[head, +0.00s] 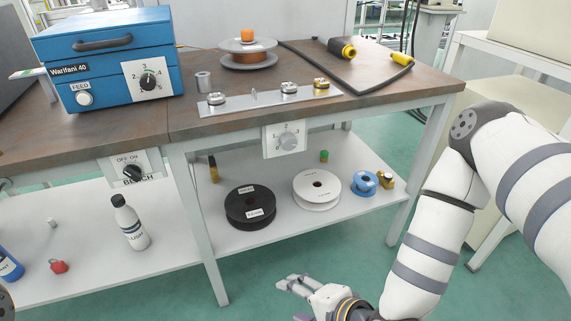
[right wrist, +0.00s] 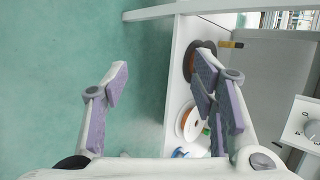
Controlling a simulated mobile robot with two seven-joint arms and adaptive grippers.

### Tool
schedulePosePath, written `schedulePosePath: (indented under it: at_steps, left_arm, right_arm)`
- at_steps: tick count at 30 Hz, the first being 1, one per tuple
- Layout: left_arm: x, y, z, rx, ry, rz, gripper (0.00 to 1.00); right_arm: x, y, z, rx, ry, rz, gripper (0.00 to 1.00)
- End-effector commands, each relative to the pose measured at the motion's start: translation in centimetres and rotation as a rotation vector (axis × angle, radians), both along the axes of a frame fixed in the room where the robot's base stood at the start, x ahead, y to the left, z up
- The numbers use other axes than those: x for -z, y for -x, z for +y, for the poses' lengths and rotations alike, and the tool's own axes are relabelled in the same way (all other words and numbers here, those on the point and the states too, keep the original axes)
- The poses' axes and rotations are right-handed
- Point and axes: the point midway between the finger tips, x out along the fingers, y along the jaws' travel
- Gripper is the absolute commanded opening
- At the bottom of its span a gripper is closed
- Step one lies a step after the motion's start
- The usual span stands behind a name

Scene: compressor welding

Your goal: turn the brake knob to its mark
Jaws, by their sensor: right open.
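No label reading "brake" is legible. A grey round knob (head: 288,141) sits on a white numbered plate (head: 270,151) at the front edge of the bench; the knob also shows at the right edge of the right wrist view (right wrist: 314,130). Its pointer direction is too small to tell. A black knob (head: 148,81) is on the numbered dial of the blue feeder box. My right gripper (head: 290,299) is open and empty, low in front of the shelf and below the grey knob. In the right wrist view its fingers (right wrist: 162,80) are apart. My left gripper is not in view.
The blue box (head: 108,62) and an orange wire spool (head: 247,58) stand on the wooden bench. A metal strip (head: 265,101) carries small fittings. Black (head: 250,207) and white (head: 316,190) spools lie on the lower shelf. An off/on switch (head: 132,171) is left of the bench leg. Floor space is clear.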

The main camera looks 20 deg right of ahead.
Motion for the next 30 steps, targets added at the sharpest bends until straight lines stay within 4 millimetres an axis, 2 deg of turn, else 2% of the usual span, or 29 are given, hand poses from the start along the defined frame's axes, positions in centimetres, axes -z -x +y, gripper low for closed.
schedulePosePath:
  at_steps: [1,3,6,9,14,21,24,30]
  left_arm:
    - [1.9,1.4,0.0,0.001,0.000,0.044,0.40]
    - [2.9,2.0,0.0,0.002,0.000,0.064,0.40]
    - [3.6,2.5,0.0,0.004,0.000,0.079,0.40]
    - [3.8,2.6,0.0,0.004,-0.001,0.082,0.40]
    - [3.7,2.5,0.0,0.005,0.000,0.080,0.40]
    - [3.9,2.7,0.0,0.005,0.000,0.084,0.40]
    - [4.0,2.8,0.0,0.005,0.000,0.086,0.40]
    - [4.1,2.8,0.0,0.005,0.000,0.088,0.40]
  right_arm:
    - [-1.1,-5.2,-1.5,0.204,-0.166,-0.113,0.53]
    - [-6.0,-11.1,-4.0,0.423,-0.406,-0.290,0.53]
    - [-11.8,-15.5,-7.5,0.594,-0.667,-0.471,0.53]
    - [-14.8,-17.0,-9.3,0.657,-0.798,-0.560,0.53]
    - [-15.8,-19.5,-9.6,0.662,-0.825,-0.579,0.53]
    - [-15.5,-25.5,-9.5,0.662,-0.820,-0.573,0.53]
    - [-15.5,-27.4,-9.5,0.662,-0.820,-0.571,0.53]
    - [-15.5,-29.1,-9.5,0.663,-0.820,-0.569,0.53]
